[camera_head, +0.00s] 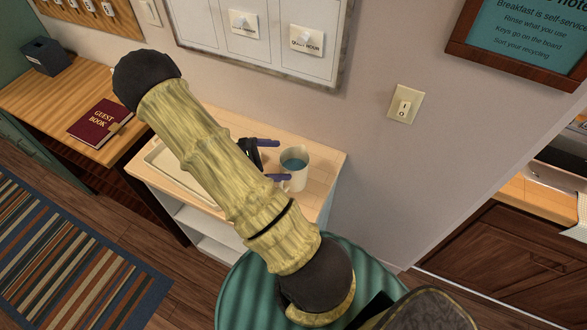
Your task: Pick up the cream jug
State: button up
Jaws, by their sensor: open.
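The cream jug (300,178) stands upright on the light wooden top of a small cabinet, near its right end. Its inside looks blue. My gripper (282,160) is open, with two dark purple fingers pointing right toward the jug. The upper finger ends near the jug's far left rim. The lower finger overlaps the jug's near left side in the picture; I cannot tell whether it touches. Nothing shows held between the fingers. My arm hides much of the cabinet top and the gripper's body.
A pale tray (154,158) lies on the cabinet top (325,160), left of my arm. The wall with a framed board (270,62) rises close behind. A wooden desk (60,92) with a red guest book (100,118) stands left. A light switch (405,104) is at right.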

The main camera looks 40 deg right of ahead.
aim_at(307, 159)
jog(key=shift+s+d+f, duration=0.1)
jog(key=shift+d, duration=0.05)
jog(key=shift+d, duration=0.1)
jog(key=p+x, duration=0.3)
jog(key=x, duration=0.2)
jog(key=shift+f, duration=0.2)
dwell(0.5)
jog(key=c, duration=1.9)
jog(key=shift+r, duration=0.3)
jog(key=shift+r+b, duration=1.45)
jog(key=shift+r, duration=3.25)
